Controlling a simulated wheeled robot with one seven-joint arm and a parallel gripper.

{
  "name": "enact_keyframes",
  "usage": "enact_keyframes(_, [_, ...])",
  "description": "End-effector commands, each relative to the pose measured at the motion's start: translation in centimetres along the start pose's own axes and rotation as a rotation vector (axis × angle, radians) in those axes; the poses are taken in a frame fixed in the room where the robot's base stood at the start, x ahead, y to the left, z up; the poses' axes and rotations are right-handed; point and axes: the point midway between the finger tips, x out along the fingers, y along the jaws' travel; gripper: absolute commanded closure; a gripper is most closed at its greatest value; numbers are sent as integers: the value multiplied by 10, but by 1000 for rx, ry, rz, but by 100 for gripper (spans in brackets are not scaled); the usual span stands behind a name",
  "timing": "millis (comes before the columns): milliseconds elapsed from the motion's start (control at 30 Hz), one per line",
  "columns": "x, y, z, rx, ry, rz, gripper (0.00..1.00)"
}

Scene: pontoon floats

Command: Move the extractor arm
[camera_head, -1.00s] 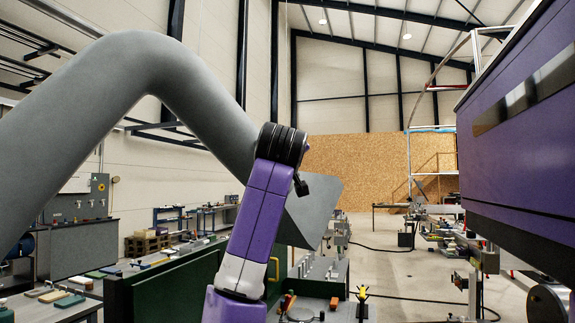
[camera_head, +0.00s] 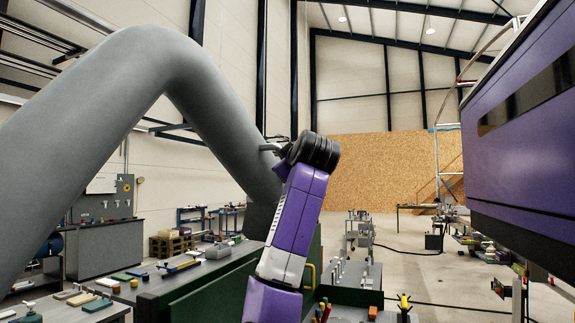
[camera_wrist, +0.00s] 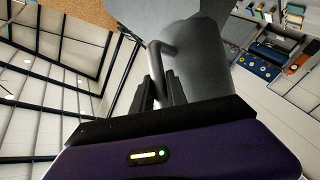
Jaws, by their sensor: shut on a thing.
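The extractor arm (camera_head: 190,75) is a thick grey duct. It rises from the lower left, bends over at the top and slopes down to the right in the head view. Its dark grey hood (camera_head: 258,219) hangs at the lower end, partly hidden behind my purple arm. My gripper (camera_wrist: 160,92) is shut on the bar handle (camera_wrist: 158,48) on the side of the duct near the hood. In the head view the handle shows as a short grey bar (camera_head: 269,147), and my wrist mostly hides the fingers. The hood also fills the top middle of the wrist view (camera_wrist: 165,15).
Green panels (camera_head: 205,290) stand below the hood. Workbenches with tools (camera_head: 105,262) line the left. A large purple body (camera_head: 525,130) hangs close on the right. A trolley (camera_head: 358,232) stands behind, with open floor to its right.

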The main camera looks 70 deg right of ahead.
Motion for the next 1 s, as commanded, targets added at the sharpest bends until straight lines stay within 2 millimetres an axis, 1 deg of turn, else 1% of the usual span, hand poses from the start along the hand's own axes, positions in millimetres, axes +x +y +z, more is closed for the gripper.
enact_keyframes(200, [0, -1, 0, 0, 0, -1, 100])
enact_keyframes(233, [0, -1, 0, 0, 0, -1, 76])
enact_keyframes(300, [0, -1, 0, 0, 0, -1, 62])
enact_keyframes(333, [0, -1, 0, 0, 0, -1, 60])
enact_keyframes(667, [-2, 0, 0, 0, 0, 1, 60])
enact_keyframes(767, [-11, -1, 1, 0, 1, 1, 60])
enact_keyframes(1000, [-50, -2, 2, 0, 3, 3, 60])
